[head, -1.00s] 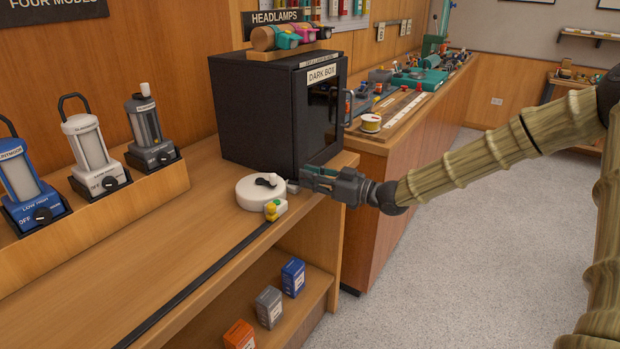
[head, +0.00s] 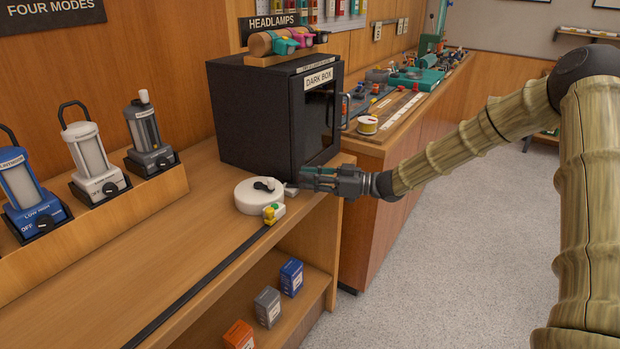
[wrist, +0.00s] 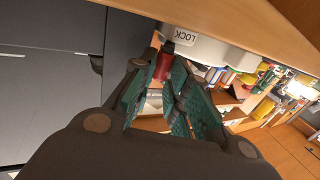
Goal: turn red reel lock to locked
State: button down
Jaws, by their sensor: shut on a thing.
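A white round reel (head: 252,204) with a black crank on top sits on the wooden counter, near the dark box. In the wrist view its pale body (wrist: 215,50) carries a LOCK label. The red lock (wrist: 164,63) shows beside that label, between the fingertips; the head view does not show it. My gripper (head: 298,186) reaches in from the right and is at the reel's right side. In the wrist view its teal-padded fingers (wrist: 160,82) are shut on the red lock. Which way the lock is turned I cannot tell.
The black dark box (head: 258,115) stands just behind the reel. Several lanterns (head: 95,160) stand at left. Small boxes (head: 291,277) are on the shelf below.

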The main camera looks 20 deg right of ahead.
jog(key=shift+r, duration=0.1)
jog(key=c, duration=1.7)
grip_release()
jog(key=shift+w, duration=0.1)
jog(key=shift+d, duration=0.1)
jog(key=v, duration=1.2)
